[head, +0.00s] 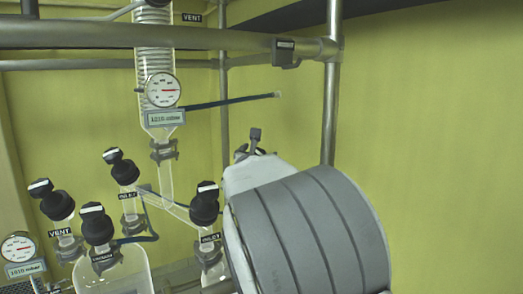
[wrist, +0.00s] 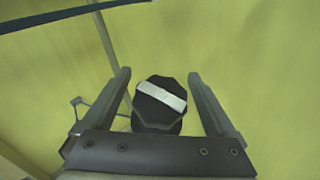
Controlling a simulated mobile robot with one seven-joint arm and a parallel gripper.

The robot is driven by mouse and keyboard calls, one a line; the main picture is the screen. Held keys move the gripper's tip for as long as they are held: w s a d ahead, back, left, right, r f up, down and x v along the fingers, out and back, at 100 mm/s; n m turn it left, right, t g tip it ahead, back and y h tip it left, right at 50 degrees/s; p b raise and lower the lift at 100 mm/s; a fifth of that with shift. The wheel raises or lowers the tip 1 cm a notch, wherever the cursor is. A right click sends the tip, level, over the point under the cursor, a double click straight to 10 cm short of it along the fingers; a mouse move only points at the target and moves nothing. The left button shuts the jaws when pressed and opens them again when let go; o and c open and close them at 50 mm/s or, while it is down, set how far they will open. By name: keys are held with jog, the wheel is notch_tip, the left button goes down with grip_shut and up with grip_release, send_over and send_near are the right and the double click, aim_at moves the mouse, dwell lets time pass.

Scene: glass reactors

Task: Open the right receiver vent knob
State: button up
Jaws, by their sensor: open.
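A black knob (wrist: 160,112) with a white stripe across its top sits between the two fingers of my gripper (wrist: 159,75) in the wrist view. The stripe runs slightly slanted, down to the right. The fingers are spread, one on each side of the knob, with a visible gap to it on both sides. The knob's label and stem are hidden, so I cannot read which valve it is. In the head view my large grey arm link covers the area at lower right, and no knob shows there beside my gripper.
In the head view, black-capped knobs stand at lower left: one labelled VENT (head: 57,205), others (head: 123,168) and (head: 205,203) labelled as inlets. A gauge (head: 162,90) hangs on the glass column. A metal rail (head: 120,37) and post (head: 331,90) frame the rig. The right wall is clear.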

jog(key=shift+w, duration=0.1)
jog(key=shift+c, duration=0.2)
jog(key=c, duration=1.3)
jog(key=shift+c, duration=0.2)
jog(key=b, duration=0.3)
jog(key=shift+f+n+y, duration=0.25)
jog(key=shift+n+y, duration=0.05)
jog(key=n+y+b, duration=0.1)
jog(key=b, duration=0.3)
jog(key=shift+f+b, duration=0.1)
jog(key=shift+b, duration=0.3)
